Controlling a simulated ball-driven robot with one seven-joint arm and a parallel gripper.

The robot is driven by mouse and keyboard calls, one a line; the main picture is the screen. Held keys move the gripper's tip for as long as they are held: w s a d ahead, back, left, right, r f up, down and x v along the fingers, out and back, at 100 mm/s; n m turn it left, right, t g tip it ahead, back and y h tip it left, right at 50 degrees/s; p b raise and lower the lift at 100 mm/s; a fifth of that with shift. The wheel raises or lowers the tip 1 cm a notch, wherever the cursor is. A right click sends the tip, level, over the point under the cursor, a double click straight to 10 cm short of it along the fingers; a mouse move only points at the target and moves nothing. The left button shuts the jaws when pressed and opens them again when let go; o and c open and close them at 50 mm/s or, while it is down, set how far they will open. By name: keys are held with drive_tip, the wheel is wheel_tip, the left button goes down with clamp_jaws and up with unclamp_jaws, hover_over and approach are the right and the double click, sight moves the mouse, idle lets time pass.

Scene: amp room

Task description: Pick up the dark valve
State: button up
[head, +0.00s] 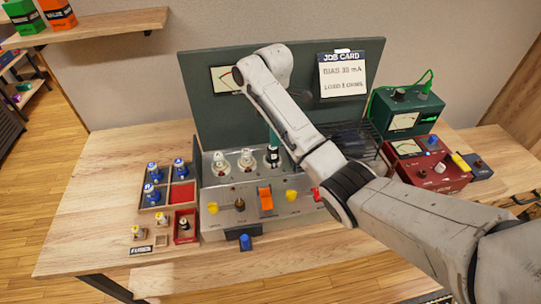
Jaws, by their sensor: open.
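The dark valve (272,157) stands upright at the right end of a row on top of the grey metal amplifier (225,198). It is black with a pale band. Two white valves (246,160) stand to its left. My arm rises from the lower right, bends over and hides the area to the right of the dark valve. My gripper (274,137) is mostly hidden behind my arm. Only a narrow teal piece of it shows, just above the dark valve. Its fingertips are not clear, and I cannot tell whether they touch the valve.
A wooden tray (139,207) with several blue-topped valves and a red compartment is left of the amplifier. A green board (195,80) stands behind, with a job card (342,75). Green (405,110) and red (430,168) instruments stand right. The table's left side is clear.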

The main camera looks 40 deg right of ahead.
sight(273, 149)
drive_tip(key=f, duration=0.3)
drive_tip(key=f+p, duration=0.1)
drive_tip(key=f, duration=0.4)
drive_tip(key=shift+w+d+f+p, duration=0.1)
drive_tip(key=shift+d+f+p, duration=0.15)
drive_tip(key=shift+f+p, duration=0.05)
drive_tip(key=c, duration=1.1)
drive_tip(key=shift+c, duration=0.2)
drive_tip(key=shift+r, duration=0.2)
